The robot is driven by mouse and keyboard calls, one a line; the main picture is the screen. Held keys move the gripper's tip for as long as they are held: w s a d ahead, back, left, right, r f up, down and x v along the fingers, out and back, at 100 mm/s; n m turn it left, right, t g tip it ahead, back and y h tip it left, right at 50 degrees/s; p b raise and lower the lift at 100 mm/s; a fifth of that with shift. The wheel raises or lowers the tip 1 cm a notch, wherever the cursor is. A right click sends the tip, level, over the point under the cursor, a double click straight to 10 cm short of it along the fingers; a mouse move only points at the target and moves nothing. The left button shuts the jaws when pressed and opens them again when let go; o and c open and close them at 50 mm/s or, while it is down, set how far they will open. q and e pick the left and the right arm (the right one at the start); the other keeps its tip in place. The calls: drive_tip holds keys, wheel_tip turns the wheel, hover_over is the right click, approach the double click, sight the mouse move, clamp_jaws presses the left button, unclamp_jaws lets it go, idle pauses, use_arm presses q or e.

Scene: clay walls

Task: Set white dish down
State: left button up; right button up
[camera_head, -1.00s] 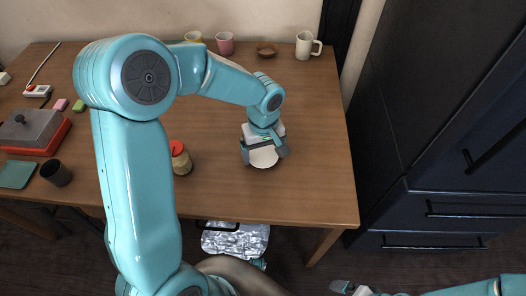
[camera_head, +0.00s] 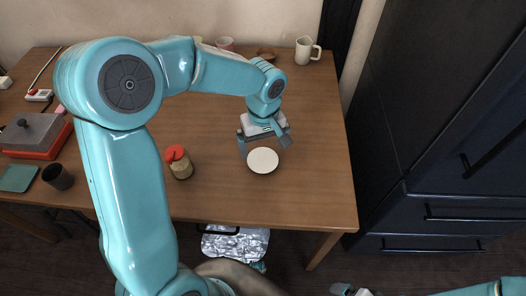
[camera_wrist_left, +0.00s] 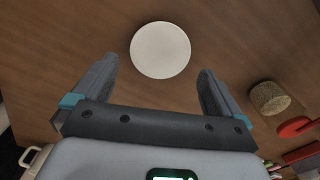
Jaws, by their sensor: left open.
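The white dish (camera_head: 263,160) lies flat on the wooden table near its front right part. It also shows as a full round in the left wrist view (camera_wrist_left: 160,50). My left gripper (camera_head: 265,146) is open, its fingers apart on the far side of the dish. In the left wrist view its fingertips (camera_wrist_left: 158,68) point toward the dish, with nothing held between them. My right gripper (camera_head: 350,290) is at the bottom edge, low and partly cut off; its jaws are too unclear to read.
A jar (camera_head: 182,171) with a red lid (camera_head: 175,153) stands left of the dish. A dark cup (camera_head: 57,176) and a red grill (camera_head: 38,150) are at the left. A white mug (camera_head: 307,50) is at the back right. Table right of the dish is clear.

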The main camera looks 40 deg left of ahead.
sight(263, 160)
use_arm(q)
wheel_tip(263, 160, up, 7)
drive_tip(key=shift+p, duration=0.4)
drive_tip(key=shift+f, duration=0.15)
